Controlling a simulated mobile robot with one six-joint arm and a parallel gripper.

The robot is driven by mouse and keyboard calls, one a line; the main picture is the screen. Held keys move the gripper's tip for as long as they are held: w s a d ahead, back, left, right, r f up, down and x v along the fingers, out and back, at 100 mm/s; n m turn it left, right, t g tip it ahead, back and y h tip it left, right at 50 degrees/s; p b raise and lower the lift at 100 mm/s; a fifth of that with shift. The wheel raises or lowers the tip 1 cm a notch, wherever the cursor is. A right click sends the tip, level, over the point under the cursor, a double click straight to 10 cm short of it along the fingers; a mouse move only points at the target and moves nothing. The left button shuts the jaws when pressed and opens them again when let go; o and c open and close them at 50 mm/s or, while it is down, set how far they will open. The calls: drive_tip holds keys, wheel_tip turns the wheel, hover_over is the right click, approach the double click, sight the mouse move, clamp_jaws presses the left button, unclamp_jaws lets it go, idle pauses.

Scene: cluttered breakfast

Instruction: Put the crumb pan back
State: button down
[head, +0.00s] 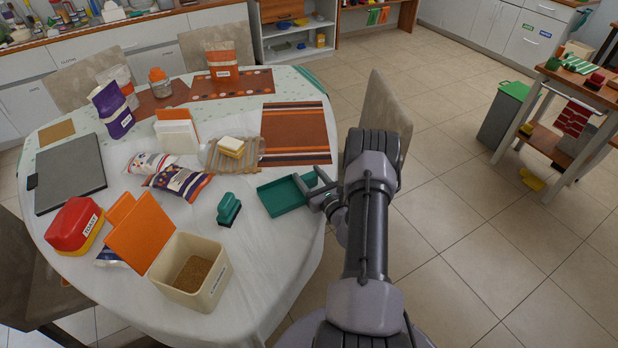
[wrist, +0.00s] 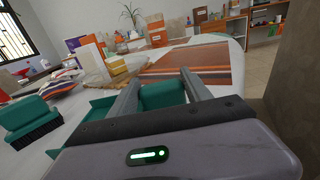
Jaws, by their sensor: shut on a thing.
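The crumb pan appears to be the shallow teal tray (head: 283,198) at the right edge of the white-clothed table. It also shows in the wrist view (wrist: 98,110), partly hidden by my fingers. My gripper (head: 316,185) is shut on the pan's right end; its two fingers (wrist: 160,88) show with teal between them in the wrist view. The exact contact is hard to see. The pan looks roughly level and empty where visible. I cannot tell whether it touches the cloth. A teal brush with dark bristles (head: 229,209) stands left of the pan, also in the wrist view (wrist: 28,122).
A cream bin (head: 213,285) with brown contents and an orange lid (head: 140,232) stands at the front. A red-yellow box (head: 75,225), a flat grey appliance (head: 70,172), snack bags (head: 180,181) and a striped mat (head: 295,133) crowd the table. A chair (head: 388,105) stands close right.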

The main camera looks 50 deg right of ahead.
drive_tip(key=shift+f, duration=0.2)
drive_tip(key=shift+c, duration=2.3)
unclamp_jaws()
